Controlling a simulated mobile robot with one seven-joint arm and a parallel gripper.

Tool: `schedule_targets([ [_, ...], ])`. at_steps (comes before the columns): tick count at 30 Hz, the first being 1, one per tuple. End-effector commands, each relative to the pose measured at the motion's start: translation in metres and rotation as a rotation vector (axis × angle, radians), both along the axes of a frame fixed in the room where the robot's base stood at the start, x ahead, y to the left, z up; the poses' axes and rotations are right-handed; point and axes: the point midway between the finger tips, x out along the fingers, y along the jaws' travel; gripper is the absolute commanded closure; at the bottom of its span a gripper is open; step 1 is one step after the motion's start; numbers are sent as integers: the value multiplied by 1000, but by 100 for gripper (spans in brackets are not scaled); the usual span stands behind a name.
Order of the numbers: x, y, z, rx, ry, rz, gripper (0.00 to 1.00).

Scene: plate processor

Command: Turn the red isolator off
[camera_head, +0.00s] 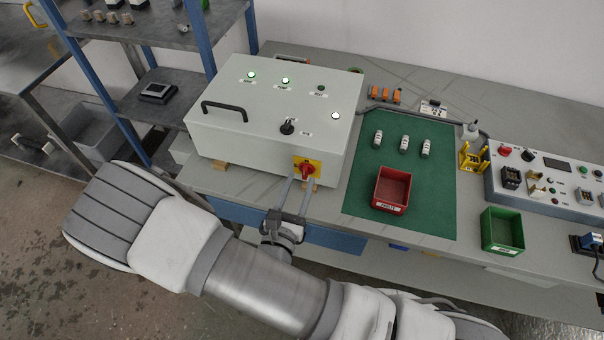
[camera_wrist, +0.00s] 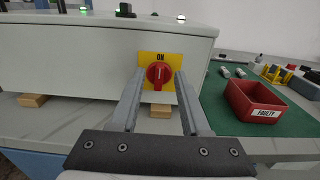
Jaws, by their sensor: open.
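The red isolator (camera_head: 306,169) is a rotary knob on a yellow plate on the front face of the grey control box (camera_head: 270,165). In the wrist view the red knob (camera_wrist: 159,74) stands near the picture middle, with "ON" printed above it and its grip bar about upright. My gripper (camera_head: 296,182) is in front of the isolator. In the wrist view my gripper (camera_wrist: 156,78) is open, one finger on each side of the knob. I cannot tell whether the fingers touch it.
The box has lit lamps, a black handle (camera_head: 224,108) and a black selector (camera_head: 287,127). A red "FAULTY" bin (camera_head: 391,190) stands on the green mat (camera_head: 432,205) to the right. A green bin (camera_head: 502,230) and a test panel (camera_head: 550,180) are farther right. Wooden blocks (camera_wrist: 33,100) sit under the box.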

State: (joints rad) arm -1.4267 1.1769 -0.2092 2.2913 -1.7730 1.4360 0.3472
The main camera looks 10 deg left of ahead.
Motion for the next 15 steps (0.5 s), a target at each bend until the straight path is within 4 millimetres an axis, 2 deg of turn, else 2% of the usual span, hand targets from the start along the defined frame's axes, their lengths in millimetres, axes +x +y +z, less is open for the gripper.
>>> schedule_targets([
  [3, 16, -2, 0, 0, -2, -3, 54],
  [6, 23, -2, 0, 0, 0, -1, 54],
  [15, 27, -2, 0, -1, 0, 0, 54],
])
